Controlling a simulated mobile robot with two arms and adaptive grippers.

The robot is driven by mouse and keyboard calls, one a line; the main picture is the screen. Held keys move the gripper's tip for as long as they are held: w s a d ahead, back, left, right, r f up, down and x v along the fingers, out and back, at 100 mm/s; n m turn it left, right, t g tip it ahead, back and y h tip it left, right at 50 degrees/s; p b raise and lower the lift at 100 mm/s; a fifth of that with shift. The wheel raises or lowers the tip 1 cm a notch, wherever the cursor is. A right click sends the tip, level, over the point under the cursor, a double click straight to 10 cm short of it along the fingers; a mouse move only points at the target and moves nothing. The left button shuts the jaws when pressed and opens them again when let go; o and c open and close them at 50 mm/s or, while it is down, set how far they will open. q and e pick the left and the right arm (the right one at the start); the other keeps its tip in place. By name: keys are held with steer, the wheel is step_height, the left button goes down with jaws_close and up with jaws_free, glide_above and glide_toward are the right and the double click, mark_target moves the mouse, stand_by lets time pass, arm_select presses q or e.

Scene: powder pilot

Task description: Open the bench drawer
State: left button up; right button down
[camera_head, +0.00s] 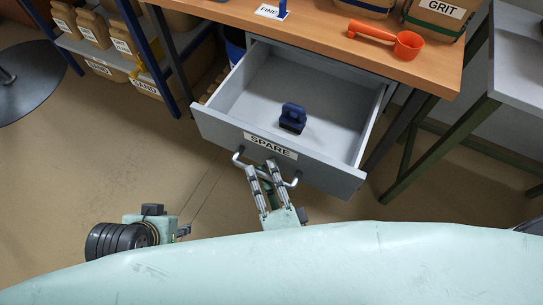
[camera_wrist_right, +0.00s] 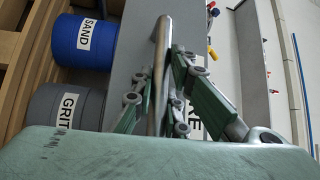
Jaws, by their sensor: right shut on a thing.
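The bench drawer (camera_head: 212,125) stands pulled out from under the wooden bench top, with its grey inside showing. Its front carries a SPARE label (camera_head: 271,146) and a metal bar handle (camera_head: 240,160). My right gripper (camera_head: 267,168) is shut on this handle, seen from above in the head view. In the right wrist view its fingers (camera_wrist_right: 160,98) close around the handle (camera_wrist_right: 161,50). A dark blue object (camera_head: 292,118) with a grip lies inside the drawer.
An orange scoop (camera_head: 408,45), a FINE card (camera_head: 271,12) and a GRIT bag (camera_head: 435,15) are on the bench top (camera_head: 330,40). Shelves with labelled containers (camera_head: 145,83) stand left. A blue SAND drum (camera_wrist_right: 84,42) and grey GRIT drum (camera_wrist_right: 68,106) show in the wrist view. Floor is clear left of the drawer.

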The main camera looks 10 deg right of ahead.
arm_select(q)
steer(key=shift+s+a+f, duration=0.1)
steer(key=shift+s, duration=0.2)
arm_select(e)
steer(key=shift+s+a+f, duration=0.1)
steer(key=shift+s+a, duration=0.2)
steer(key=shift+s, duration=0.2)
steer(key=c, duration=1.7)
jaws_free()
steer(key=v, duration=1.2)
